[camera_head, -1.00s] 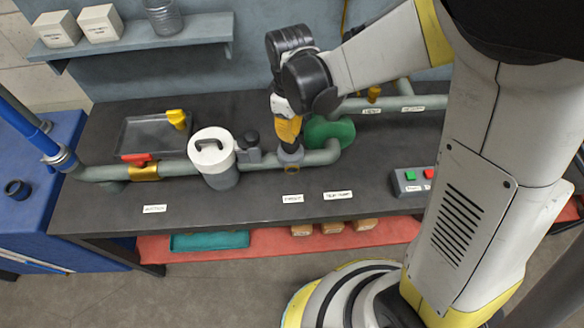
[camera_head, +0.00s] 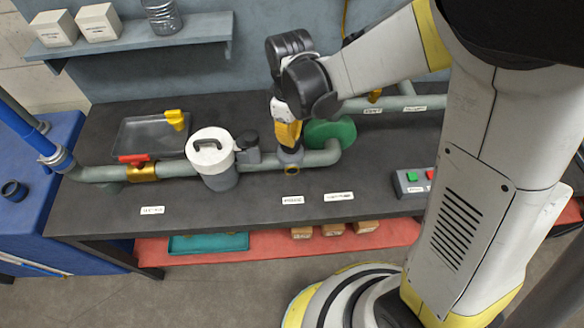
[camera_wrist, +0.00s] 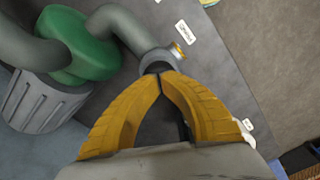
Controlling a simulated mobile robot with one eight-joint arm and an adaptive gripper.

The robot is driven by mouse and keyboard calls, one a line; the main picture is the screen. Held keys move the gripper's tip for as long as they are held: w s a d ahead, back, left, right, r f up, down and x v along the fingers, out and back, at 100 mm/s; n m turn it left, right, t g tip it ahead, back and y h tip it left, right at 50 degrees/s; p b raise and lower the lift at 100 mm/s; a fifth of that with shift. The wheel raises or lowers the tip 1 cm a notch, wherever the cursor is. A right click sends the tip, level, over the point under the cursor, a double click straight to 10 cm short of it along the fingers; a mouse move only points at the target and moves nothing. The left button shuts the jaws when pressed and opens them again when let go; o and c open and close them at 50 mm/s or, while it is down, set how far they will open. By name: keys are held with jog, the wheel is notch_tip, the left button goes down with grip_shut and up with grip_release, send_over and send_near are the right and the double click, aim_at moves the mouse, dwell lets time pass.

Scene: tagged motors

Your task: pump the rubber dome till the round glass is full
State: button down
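My gripper (camera_wrist: 160,77) is shut, its two yellow fingers meeting at the tips. It points down at a grey round fitting on the pipe, also seen in the head view with my gripper (camera_head: 290,147) over it. A dark rubber dome (camera_wrist: 157,68) shows in the fitting's top, right at the fingertips; most of it is hidden, and I cannot tell how far it is pressed. The round glass (camera_head: 292,170) is a small brass-rimmed window on the front of the fitting. In the wrist view the round glass (camera_wrist: 179,50) is seen edge-on, so its fill level cannot be told.
A green round part (camera_head: 332,132) sits close behind the fitting. A white-lidded canister (camera_head: 213,160) and a black knob (camera_head: 248,139) stand left along the pipe. A red-handled brass valve (camera_head: 140,171) is further left. A button box (camera_head: 412,181) is right.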

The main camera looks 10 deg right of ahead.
jog(key=shift+f, duration=0.45)
jog(key=shift+b, duration=0.35)
notch_tip(320, 180, up, 5)
jog(key=p, duration=0.4)
jog(key=shift+f+b, duration=0.2)
jog(key=shift+b, duration=0.1)
dwell(0.4)
jog(key=shift+f+b, duration=1.3)
jog(key=shift+f, duration=0.2)
